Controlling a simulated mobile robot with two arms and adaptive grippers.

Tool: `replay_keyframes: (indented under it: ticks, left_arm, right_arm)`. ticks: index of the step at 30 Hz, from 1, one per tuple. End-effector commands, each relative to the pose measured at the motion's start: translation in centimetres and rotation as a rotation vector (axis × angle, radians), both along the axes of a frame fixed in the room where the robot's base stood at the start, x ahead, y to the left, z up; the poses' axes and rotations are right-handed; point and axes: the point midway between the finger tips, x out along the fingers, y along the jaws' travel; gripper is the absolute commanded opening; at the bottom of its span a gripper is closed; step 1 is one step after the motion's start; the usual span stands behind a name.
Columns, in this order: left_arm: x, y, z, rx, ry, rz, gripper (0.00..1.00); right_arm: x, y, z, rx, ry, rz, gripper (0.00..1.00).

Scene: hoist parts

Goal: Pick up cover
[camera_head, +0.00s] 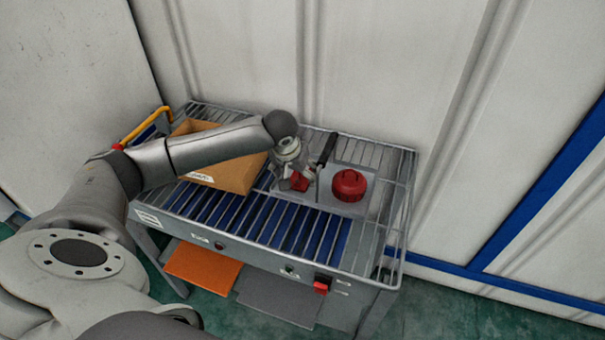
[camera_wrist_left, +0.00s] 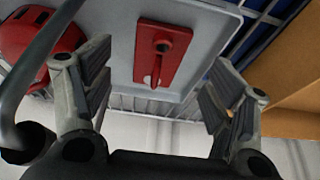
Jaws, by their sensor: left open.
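A flat red part (camera_head: 300,183) with a raised round boss lies on a light grey tray (camera_head: 336,203) on the bench. A round red part (camera_head: 350,184) with a raised top sits on the same tray to its right. I cannot tell for sure which is the cover. My left gripper (camera_head: 296,178) is open and empty over the flat part and partly hides it in the head view. In the left wrist view the flat red part (camera_wrist_left: 160,53) shows between the open fingers, apart from them. The round red part (camera_wrist_left: 28,40) is at upper left there. My right gripper is not in view.
A tool with a black handle (camera_head: 327,148) stands close beside the gripper, between the two red parts. An open cardboard box (camera_head: 238,176) is to the left on the bench. Blue slatted rollers (camera_head: 250,214) run along the front. Metal rails and a wall are behind.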

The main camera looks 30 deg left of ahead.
Motion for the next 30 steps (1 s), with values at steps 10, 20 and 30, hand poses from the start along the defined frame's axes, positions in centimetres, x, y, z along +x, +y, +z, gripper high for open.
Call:
replay_keyframes:
  ticks: [10,20,30]
  left_arm:
    - [2.1,0.4,0.2,-0.002,-0.001,0.002,0.79]
    - [4.4,1.0,-2.3,-0.001,0.002,0.000,0.79]
    - [4.6,1.1,-2.8,0.000,0.000,-0.001,0.79]
  right_arm:
    - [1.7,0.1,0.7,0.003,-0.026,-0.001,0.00]
    - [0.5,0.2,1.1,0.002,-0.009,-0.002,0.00]
    - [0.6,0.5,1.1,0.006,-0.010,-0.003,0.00]
